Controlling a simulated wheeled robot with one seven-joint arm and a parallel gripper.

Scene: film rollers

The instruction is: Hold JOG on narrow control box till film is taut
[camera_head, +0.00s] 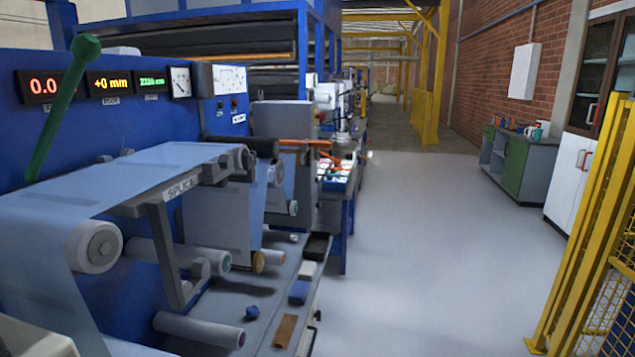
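A narrow blue control box (222,100) stands at the right end of the machine's display panel. It carries a white diagram plate, small buttons including a red one, and a white label too small to read. Pale blue film (150,165) lies across the splice table and bends down over a grey roller (95,246) at left. More film (220,210) hangs further right, partly hidden by rollers and the bracket. I cannot tell how tight the film is. My gripper is not in view.
Red (45,86), orange (110,82) and green (150,80) displays and a dial (181,82) line the panel. A green ball-ended lever (62,105) rises at left. Small items lie on the lower shelf (240,290). Grey floor (430,240) is clear up to yellow fencing (590,220).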

